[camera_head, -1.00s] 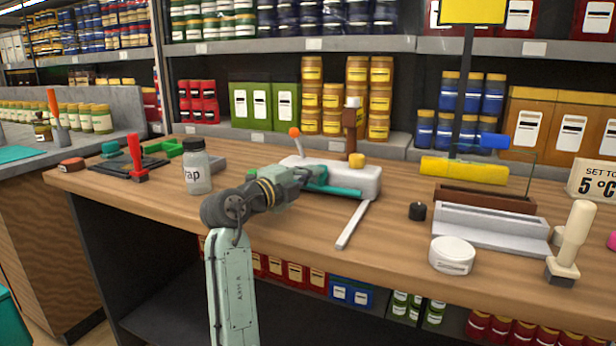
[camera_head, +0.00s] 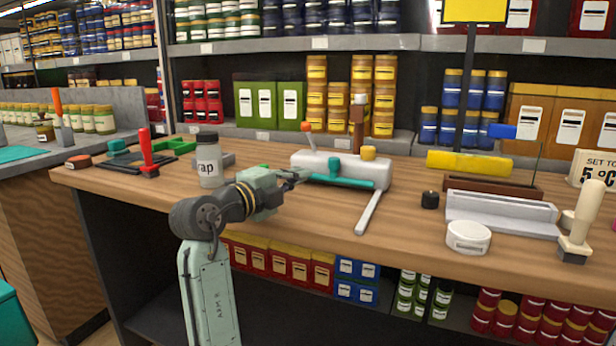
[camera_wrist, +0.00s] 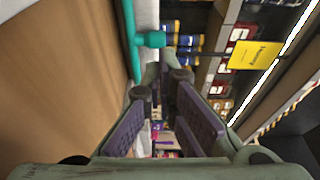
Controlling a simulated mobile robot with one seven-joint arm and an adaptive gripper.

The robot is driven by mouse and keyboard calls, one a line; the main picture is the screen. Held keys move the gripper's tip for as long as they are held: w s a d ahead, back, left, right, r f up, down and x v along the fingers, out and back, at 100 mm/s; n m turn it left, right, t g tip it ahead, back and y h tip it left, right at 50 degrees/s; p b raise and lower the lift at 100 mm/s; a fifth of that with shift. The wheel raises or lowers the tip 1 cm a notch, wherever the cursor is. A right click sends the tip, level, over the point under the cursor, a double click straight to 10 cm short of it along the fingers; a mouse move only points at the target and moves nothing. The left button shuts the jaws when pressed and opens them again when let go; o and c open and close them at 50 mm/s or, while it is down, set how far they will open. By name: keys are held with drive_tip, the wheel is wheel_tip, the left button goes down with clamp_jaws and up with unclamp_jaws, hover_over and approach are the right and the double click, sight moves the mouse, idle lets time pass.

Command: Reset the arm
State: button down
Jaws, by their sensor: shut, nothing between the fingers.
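My arm reaches in from the lower left in the head view, and my gripper (camera_head: 300,175) is shut and empty in front of the white pump body (camera_head: 375,172). The pump has a teal T-shaped handle (camera_head: 343,181) along its front, an orange-tipped lever (camera_head: 308,131) and a yellow knob (camera_head: 368,152). In the wrist view, my gripper's fingers (camera_wrist: 168,75) point towards the shelves, with the teal handle (camera_wrist: 136,45) just beyond them. The fingertips look apart from the handle, though the exact gap is hard to judge.
A light bar (camera_head: 369,211) extends forward from the pump. A white round tin (camera_head: 468,239) and grey tray (camera_head: 500,226) are at right. The front counter between is mostly bare.

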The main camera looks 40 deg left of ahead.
drive_tip(key=shift+s, duration=2)
drive_tip(key=shift+a, duration=0.1)
drive_tip(key=shift+r, duration=0.1)
